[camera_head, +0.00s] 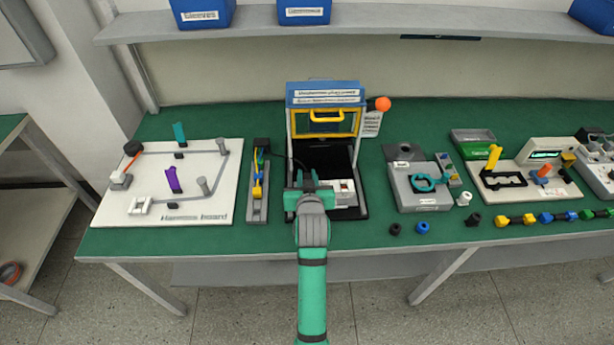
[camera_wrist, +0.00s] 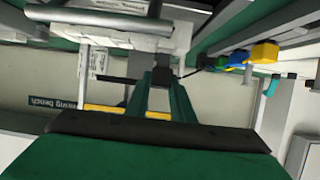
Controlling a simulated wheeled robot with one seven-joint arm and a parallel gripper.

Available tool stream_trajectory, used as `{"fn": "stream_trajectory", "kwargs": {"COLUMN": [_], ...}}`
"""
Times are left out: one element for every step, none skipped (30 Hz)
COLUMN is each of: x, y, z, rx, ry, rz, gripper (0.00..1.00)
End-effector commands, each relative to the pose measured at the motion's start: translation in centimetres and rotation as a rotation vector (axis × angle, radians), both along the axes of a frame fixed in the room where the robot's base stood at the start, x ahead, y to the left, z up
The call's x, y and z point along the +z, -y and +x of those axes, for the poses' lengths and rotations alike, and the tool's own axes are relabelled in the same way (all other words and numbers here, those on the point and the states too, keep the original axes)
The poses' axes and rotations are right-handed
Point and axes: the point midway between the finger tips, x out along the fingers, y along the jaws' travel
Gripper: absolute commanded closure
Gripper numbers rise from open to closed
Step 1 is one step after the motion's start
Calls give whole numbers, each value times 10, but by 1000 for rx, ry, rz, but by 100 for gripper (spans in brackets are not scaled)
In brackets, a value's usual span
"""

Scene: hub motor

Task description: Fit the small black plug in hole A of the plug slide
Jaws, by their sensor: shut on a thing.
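My gripper (camera_head: 308,185) is at the left front of the tester with the yellow handle. In the wrist view its two green fingers (camera_wrist: 163,92) are shut on the small black plug (camera_wrist: 163,77), at the fingertips. A thin black cable runs from near the plug toward the coloured connectors. A pale block (camera_head: 342,192), perhaps the plug slide, sits just right of my gripper. It seems to show in the wrist view too, as a pale body (camera_wrist: 130,32) beyond the fingertips. I cannot make out hole A, nor whether the plug touches the block.
The tester (camera_head: 325,92) has a blue top and an orange knob (camera_head: 383,104). Left of it is a narrow tray (camera_head: 257,212) with coloured connectors (camera_head: 258,175), then a white board (camera_head: 208,208). A grey fixture (camera_head: 425,200) stands at the right. Green bench shows between them.

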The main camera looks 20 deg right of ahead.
Motion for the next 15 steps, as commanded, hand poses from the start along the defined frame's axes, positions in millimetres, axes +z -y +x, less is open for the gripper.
{"fn": "stream_trajectory", "kwargs": {"x": [-1,-1,-2,-3,-3,-4,-4,-5,-6,-6,-7,-7,-8,-8,-9], "y": [0,0,0,0,0,0,0,0,0,0,0,0,0,0,0], "z": [0,0,0,0,0,0,0,0,0,0,0,0,0,0,0], "rx": [0,0,0,0,0,0,0,0,0,0,0,0,0,0,0], "ry": [0,0,0,0,0,0,0,0,0,-1,-1,-1,-1,-1,-1], "rz": [0,0,0,0,0,0,0,0,0,0,0,0,0,0,0], "gripper": [100,100,100,100,100,100,100,100,100,100,100,100,100,100,100]}}
